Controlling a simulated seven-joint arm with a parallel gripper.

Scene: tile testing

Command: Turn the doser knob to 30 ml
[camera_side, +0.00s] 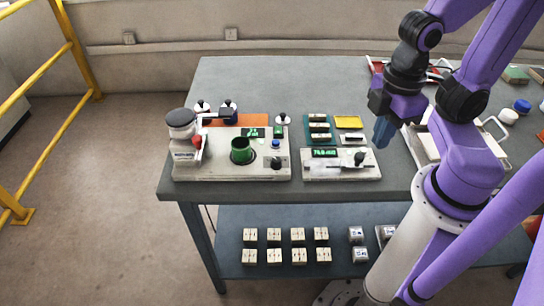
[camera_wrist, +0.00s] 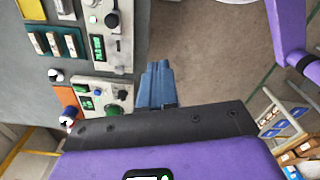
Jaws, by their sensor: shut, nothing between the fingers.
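Two benchtop units carry knobs, and I cannot tell which one is the doser. The right unit (camera_side: 312,171) has a green-lit display (camera_side: 325,153), too small to read surely, and a black knob (camera_side: 360,158); that knob also shows in the wrist view (camera_wrist: 112,20). The left unit (camera_side: 220,172) has a small green display (camera_side: 253,133), a green cup (camera_side: 240,151) and a black knob (camera_side: 276,162). My gripper (camera_side: 381,143), with blue fingers, is shut and empty. It hangs above and right of the right unit, apart from it. Its fingers (camera_wrist: 157,68) point past the table edge in the wrist view.
A yellow tray (camera_side: 348,122) and a teal rack (camera_side: 319,130) with several pieces stand behind the right unit. A pale tray (camera_side: 424,158) lies to its right. Several tile blocks (camera_side: 297,235) sit on the lower shelf. The table's back left (camera_side: 235,80) is clear.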

